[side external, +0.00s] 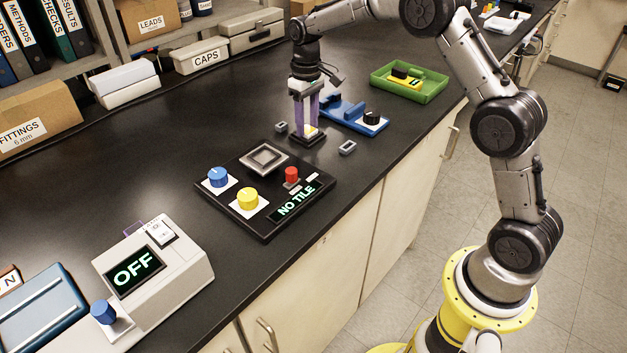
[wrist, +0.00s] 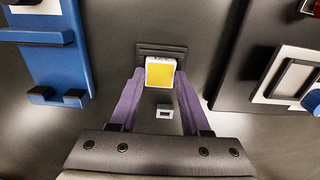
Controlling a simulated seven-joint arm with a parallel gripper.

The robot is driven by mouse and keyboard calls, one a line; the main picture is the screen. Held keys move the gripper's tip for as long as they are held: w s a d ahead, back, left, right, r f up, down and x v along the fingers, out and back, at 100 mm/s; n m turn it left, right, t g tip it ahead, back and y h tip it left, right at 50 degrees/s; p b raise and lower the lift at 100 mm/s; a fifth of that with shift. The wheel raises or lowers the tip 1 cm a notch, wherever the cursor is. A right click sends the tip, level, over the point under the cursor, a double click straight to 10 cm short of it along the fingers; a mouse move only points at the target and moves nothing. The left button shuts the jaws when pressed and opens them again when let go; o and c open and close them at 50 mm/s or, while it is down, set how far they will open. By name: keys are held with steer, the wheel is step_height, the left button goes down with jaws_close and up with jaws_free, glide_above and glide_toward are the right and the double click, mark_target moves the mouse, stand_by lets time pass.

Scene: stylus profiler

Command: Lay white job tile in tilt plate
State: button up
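A small white block with a yellow top face (wrist: 160,73), which I take for the white job tile, is between the purple fingertips of my gripper (wrist: 160,78). The wrist view shows no gap between the fingers and its sides, so they look shut on it. In the side view my gripper (side external: 309,128) points down at a small black stand (side external: 308,139), with the tile (side external: 310,131) low between the fingers. I cannot tell whether the tile still touches the stand. The silver square tilt plate (side external: 264,157) is empty on the black panel, left of my gripper; its display reads NO TILE.
The panel carries a blue knob (side external: 218,176), yellow knob (side external: 247,197) and red button (side external: 291,174). A blue fixture (side external: 345,115) stands close right of my gripper, with a green tray (side external: 425,90) beyond. A small grey block (side external: 347,148) lies nearby. A device reads OFF (side external: 134,270).

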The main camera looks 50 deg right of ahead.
mark_target(307, 130)
jaws_close()
steer(key=shift+r, duration=0.15)
steer(key=shift+r, duration=2.9)
steer(key=shift+s+a+r+m, duration=0.1)
steer(key=shift+s+a+m, duration=0.05)
steer(key=shift+m, duration=0.35)
steer(key=s+a+r, duration=0.1)
steer(key=a+r, duration=0.1)
steer(key=a, duration=0.6)
steer(key=a+r+n, duration=0.1)
steer(key=a+r, duration=0.1)
steer(key=a, duration=0.5)
steer(key=shift+s+a, duration=0.35)
